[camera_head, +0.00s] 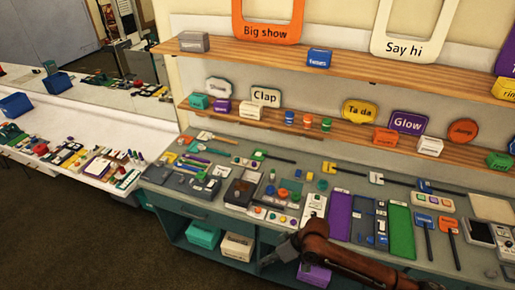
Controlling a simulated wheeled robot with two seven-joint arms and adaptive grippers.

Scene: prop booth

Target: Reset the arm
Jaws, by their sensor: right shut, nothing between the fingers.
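My right arm (345,260), with brown links, comes in from the bottom right in the head view. Its dark right gripper (265,263) points left in front of the counter's open lower shelf. It is shut and small in the picture, with nothing seen in it. It is apart from the props on the counter top. My left gripper and left arm do not show.
The teal counter (190,207) holds many small props, including a purple panel (340,215) and a green panel (401,230). Boxes (237,246) sit on its lower shelf. Wooden wall shelves (345,75) hold signs. A white table (60,112) stands left; dark floor (60,230) is clear.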

